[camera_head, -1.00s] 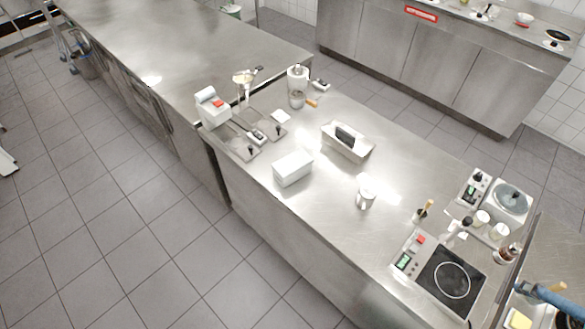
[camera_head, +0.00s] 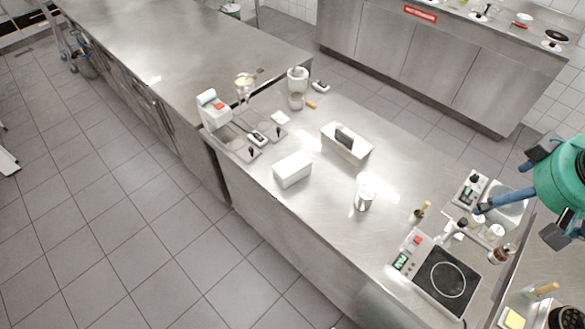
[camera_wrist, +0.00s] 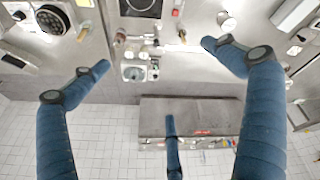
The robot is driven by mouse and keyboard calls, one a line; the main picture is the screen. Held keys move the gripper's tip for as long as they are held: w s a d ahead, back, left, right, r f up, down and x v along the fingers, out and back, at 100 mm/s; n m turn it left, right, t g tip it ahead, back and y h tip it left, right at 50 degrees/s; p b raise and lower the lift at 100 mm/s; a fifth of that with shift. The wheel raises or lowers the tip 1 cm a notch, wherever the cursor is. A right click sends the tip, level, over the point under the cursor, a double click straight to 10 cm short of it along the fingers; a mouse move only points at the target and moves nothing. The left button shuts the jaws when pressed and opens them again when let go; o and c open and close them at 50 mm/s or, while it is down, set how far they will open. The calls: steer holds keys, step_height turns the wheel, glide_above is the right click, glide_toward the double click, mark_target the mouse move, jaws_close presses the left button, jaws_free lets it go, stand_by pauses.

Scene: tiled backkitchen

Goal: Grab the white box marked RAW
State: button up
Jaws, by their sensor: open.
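A white box (camera_head: 293,168) stands on the steel counter (camera_head: 310,215), near its front edge. Its lettering cannot be read, so I cannot confirm a RAW mark. My gripper (camera_head: 518,200) is above the right end of the counter, far right of the box. Its blue fingers are spread apart. The wrist view also shows my gripper (camera_wrist: 160,75) open, with nothing between its fingers. I cannot tell which pale container in that view, if any, is this box.
A steel pitcher (camera_head: 365,192) and a pale bin (camera_head: 346,145) stand right of the box. A hot plate (camera_head: 445,281) is near the right end. A machine with a red patch (camera_head: 213,110) and flat scales (camera_head: 240,142) are to its left. The counter in front of the pitcher is bare.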

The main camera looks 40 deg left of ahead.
steer(key=w+a+f+n+g+p, duration=0.1)
steer(key=w+a+n, duration=0.25)
steer(key=a, duration=0.45)
steer(key=w+a+f+n+p, duration=0.1)
steer(key=w+a+n, duration=0.25)
steer(key=a, duration=0.35)
steer(key=n+g+h+p, duration=0.1)
steer(key=n+p, duration=0.3)
steer(key=n, duration=1.3)
glide_above(290, 161)
steer(key=s, duration=0.2)
step_height(290, 161, down, 22)
steer(key=shift+a, duration=0.25)
steer(key=shift+w+d+f, duration=0.1)
steer(key=shift+w+f, duration=0.15)
steer(key=shift+f, duration=1.15)
steer(key=shift+w+f, duration=0.2)
steer(key=shift+f, duration=1.25)
steer(key=shift+w+d+f, duration=0.1)
steer(key=shift+w+f, duration=0.15)
steer(key=shift+f, duration=1.15)
steer(key=shift+f, duration=0.1)
steer(key=shift+w+f, duration=0.2)
steer(key=shift+f, duration=1.05)
steer(key=shift+w+f, duration=0.15)
steer(key=shift+f, duration=1.05)
